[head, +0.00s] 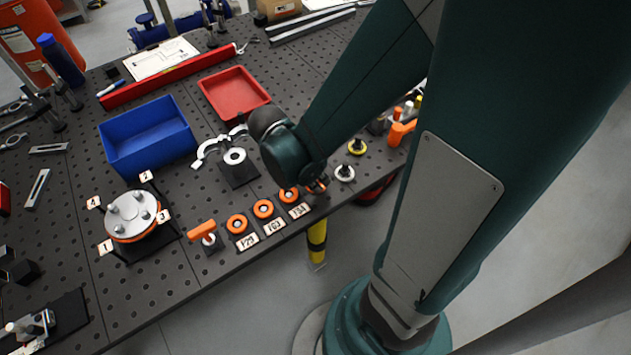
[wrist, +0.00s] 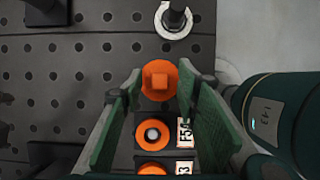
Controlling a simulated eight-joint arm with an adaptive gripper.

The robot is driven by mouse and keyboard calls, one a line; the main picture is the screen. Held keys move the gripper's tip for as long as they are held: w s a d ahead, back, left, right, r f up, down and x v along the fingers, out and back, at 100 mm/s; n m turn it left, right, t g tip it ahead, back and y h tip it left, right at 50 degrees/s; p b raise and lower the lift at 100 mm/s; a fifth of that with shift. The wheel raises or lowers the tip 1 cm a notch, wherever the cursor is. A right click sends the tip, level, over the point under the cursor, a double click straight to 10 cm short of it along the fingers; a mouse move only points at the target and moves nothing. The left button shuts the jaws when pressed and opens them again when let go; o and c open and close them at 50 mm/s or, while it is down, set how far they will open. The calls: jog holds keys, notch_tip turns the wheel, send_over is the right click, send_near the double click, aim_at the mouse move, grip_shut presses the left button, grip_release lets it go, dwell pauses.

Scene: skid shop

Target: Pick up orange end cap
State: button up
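The orange end cap (wrist: 158,78), a round disc with a raised square block on top, lies between the fingertips in the wrist view. My gripper (wrist: 163,82) is open, with one green finger on each side of the cap and small gaps showing. In the head view my gripper (head: 317,192) is low at the bench's front edge, pointing down. There only a bit of orange (head: 318,185) shows beside the fingers; the rest is hidden.
Several orange rings (head: 263,208) with number labels sit in a row to the left. A white ring part (head: 344,173) and a yellow one (head: 357,147) stand to the right. A blue bin (head: 148,137) and a red tray (head: 234,94) stand further back on the perforated bench.

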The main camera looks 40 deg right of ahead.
grip_shut()
jog(key=shift+r, duration=0.1)
notch_tip(320, 180, up, 10)
jog(key=p, duration=0.2)
dwell(0.9)
dwell(0.6)
